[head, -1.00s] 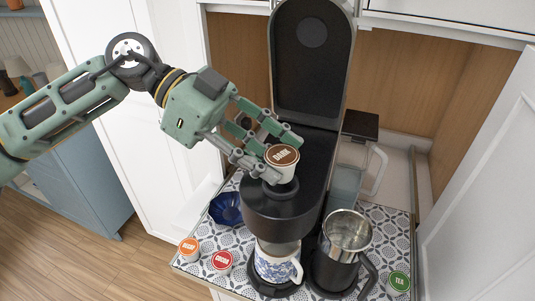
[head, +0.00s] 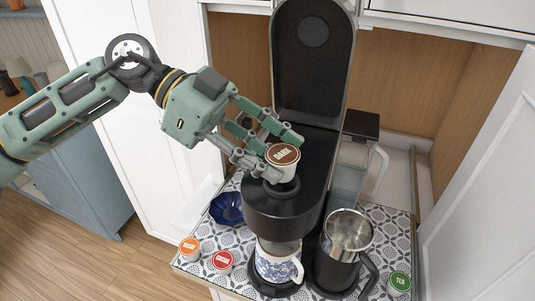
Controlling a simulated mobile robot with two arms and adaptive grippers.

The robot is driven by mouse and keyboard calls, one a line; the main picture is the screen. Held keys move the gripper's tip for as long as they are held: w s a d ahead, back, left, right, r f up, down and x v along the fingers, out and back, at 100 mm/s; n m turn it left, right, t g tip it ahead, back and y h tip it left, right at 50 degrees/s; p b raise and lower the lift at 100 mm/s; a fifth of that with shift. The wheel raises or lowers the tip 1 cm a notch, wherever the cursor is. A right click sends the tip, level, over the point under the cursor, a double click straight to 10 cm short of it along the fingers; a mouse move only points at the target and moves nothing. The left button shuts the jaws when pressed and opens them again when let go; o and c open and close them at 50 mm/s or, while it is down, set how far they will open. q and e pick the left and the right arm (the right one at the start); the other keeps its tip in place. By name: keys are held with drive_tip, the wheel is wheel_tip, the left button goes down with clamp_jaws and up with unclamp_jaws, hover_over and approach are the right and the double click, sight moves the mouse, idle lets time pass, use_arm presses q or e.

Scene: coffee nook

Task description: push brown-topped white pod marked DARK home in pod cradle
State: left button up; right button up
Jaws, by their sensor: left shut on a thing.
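The white pod with a brown top marked DARK (head: 283,156) is in my left gripper (head: 273,157), whose fingers are shut on its sides. The pod is slightly tilted and sits just over the round pod cradle (head: 284,188) in the top of the black coffee machine (head: 280,215). The gripper and pod hide part of the cradle, and I cannot tell whether the pod's bottom touches it. The machine's lid (head: 313,62) stands open behind. My right gripper is not in view.
A blue-patterned mug (head: 278,263) stands under the machine's spout, beside a steel-and-black jug (head: 347,240). Pods marked DECAF (head: 189,247), COCOA (head: 222,260) and TEA (head: 399,283) lie on the patterned mat. A dark blue bowl (head: 227,208) is left of the machine. White door panels flank the nook.

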sight(268, 186)
use_arm(q)
drive_tip(key=f, duration=0.1)
drive_tip(key=s+f, duration=0.1)
drive_tip(key=f, duration=0.1)
drive_tip(key=shift+a+y, duration=0.1)
drive_tip(key=shift+y, duration=0.2)
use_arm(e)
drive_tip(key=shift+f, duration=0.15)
use_arm(q)
drive_tip(key=o, duration=0.4)
drive_tip(key=shift+w, duration=0.1)
drive_tip(key=o, duration=0.5)
drive_tip(key=shift+s+r, duration=0.1)
drive_tip(key=shift+s, duration=0.2)
drive_tip(key=shift+w+d, duration=0.3)
drive_tip(key=shift+w, duration=0.05)
drive_tip(key=v, duration=0.4)
drive_tip(key=r+v, duration=0.1)
drive_tip(key=v, duration=0.3)
drive_tip(key=d+v, duration=0.1)
drive_tip(key=v, duration=0.3)
drive_tip(key=shift+w+a+r, duration=0.25)
drive_tip(key=shift+r, duration=0.1)
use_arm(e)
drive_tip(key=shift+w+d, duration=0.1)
use_arm(q)
drive_tip(key=shift+a, duration=0.2)
